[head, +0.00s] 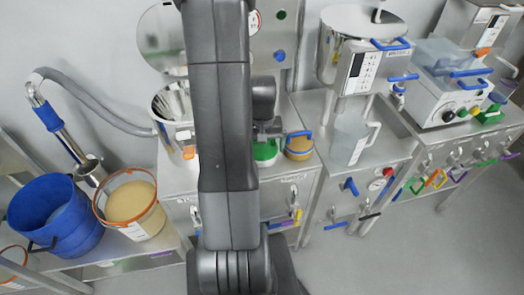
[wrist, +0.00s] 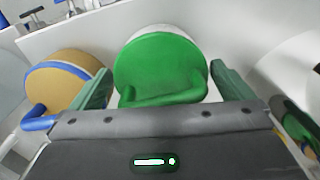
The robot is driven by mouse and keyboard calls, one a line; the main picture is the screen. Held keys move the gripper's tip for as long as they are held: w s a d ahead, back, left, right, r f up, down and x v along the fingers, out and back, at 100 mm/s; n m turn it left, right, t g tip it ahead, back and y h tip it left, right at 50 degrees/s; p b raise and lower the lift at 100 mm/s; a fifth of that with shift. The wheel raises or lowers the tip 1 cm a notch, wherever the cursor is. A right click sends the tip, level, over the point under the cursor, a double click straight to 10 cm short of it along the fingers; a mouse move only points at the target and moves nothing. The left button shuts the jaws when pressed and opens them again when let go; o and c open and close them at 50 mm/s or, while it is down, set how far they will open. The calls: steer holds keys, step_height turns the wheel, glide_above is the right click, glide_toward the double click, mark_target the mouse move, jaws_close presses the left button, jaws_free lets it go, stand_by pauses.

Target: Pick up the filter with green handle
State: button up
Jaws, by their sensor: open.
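The filter with green handle (wrist: 160,62) is a round green-faced disc with a pale rim in the wrist view. Its green handle loop (wrist: 165,98) faces my gripper. In the head view the green filter (head: 265,151) shows on the steel bench, partly hidden by my arm. My gripper (wrist: 163,84) is open, with one green-padded finger on each side of the handle. I cannot tell whether either finger touches it. In the head view my arm hides most of the gripper.
A tan filter with blue rim and handle (wrist: 62,82) stands close on the left in the wrist view; in the head view it (head: 299,148) is right of the green one. A clear jug (head: 352,138) stands further right. A steel vessel (head: 172,112) stands left.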

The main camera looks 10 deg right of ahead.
steer(key=shift+f, duration=0.45)
steer(key=c, duration=0.8)
